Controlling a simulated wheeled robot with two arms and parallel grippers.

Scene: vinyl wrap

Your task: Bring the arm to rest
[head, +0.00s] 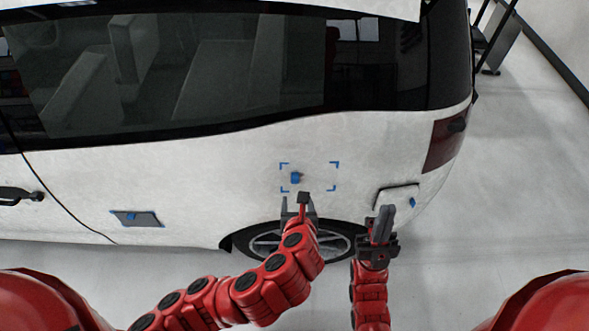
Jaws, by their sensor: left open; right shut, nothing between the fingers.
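My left gripper (296,203) is in the head view just below the blue corner marks on the white vehicle's side. Its fingers are apart and I see nothing between them. My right gripper (386,213) is further right, in front of the area between the rear wheel and the rear corner. Its fingers are together, pointing up, with nothing seen between them. Both red arms reach up from the bottom of the view. I cannot tell whether either gripper touches the vehicle.
The white vehicle (220,165) fills most of the view. A small blue piece (295,178) sits inside the corner marks. A grey patch (148,219) with a blue piece is at lower left. Another blue piece (412,202) is near the rear corner.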

